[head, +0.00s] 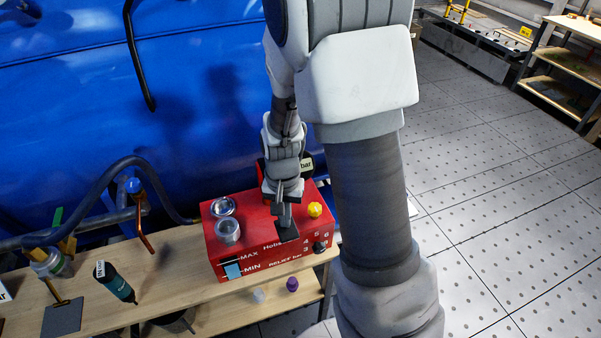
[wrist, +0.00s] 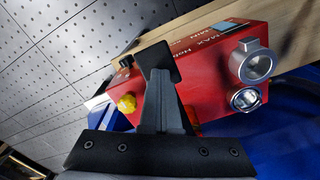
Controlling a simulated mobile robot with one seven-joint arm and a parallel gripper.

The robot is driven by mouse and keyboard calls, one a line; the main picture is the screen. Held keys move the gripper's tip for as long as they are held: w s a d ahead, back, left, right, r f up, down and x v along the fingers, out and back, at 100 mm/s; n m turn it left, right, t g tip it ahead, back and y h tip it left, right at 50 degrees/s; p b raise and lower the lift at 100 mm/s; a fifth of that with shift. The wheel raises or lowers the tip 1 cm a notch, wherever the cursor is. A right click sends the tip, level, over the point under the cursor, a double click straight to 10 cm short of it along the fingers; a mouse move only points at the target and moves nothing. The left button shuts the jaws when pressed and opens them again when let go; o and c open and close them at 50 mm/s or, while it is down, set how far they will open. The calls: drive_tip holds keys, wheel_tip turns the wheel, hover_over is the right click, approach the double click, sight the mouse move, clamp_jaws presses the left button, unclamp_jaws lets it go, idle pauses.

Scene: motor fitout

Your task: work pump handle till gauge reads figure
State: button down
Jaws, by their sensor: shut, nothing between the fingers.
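The red pump box (head: 262,262) stands on a wooden bench, lettered MAX, MIN and RELIEF bar on its front. Two silver round fittings (head: 228,231) sit on its top at the left and a yellow knob (head: 315,210) at the right. My gripper (head: 285,212) points down over the middle of the box top, shut and empty. In the wrist view, my gripper (wrist: 160,85) meets or overlaps a dark flat piece (wrist: 161,62); I cannot tell whether this is the handle or whether they touch. The gauge, marked "bar" (head: 306,163), is mostly hidden behind my arm.
A large blue tank (head: 60,110) stands behind the bench (head: 180,270). Left on the bench are a dark bottle (head: 115,282), a jar of tools (head: 52,264) and a grey plate (head: 63,317). A purple piece (head: 292,284) lies below the box front. Open floor (head: 490,200) lies right.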

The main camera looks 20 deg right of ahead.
wheel_tip(320, 180, up, 8)
drive_tip(key=p, duration=0.6)
drive_tip(key=shift+s, duration=0.35)
drive_tip(key=shift+f, duration=0.1)
